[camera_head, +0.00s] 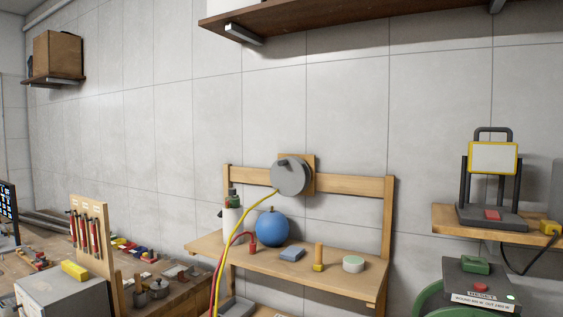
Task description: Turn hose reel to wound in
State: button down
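The hose reel is a grey round disc (291,177) with a small dark handle (284,162) near its upper left. It is fixed to a square wooden plate on the wooden frame's upper rail, in front of the wall. A yellow hose (235,221) runs from the reel's lower left, curves down past the shelf's left part and leaves the picture at the bottom. A red hose (231,239) hangs beside it lower down. How much hose is on the reel cannot be seen. My gripper is not in view.
Below the reel, the wooden shelf (337,281) holds a blue ball (272,228), a white bottle (232,217), a blue block (292,254) and a round tin (353,264). A work lamp (492,163) stands at right. A cluttered bench (184,288) is at left. The wall around the reel is clear.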

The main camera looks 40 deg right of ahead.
aim_at(291, 175)
jog(key=z, duration=0.05)
jog(key=i, duration=1.25)
jog(key=u, duration=0.45)
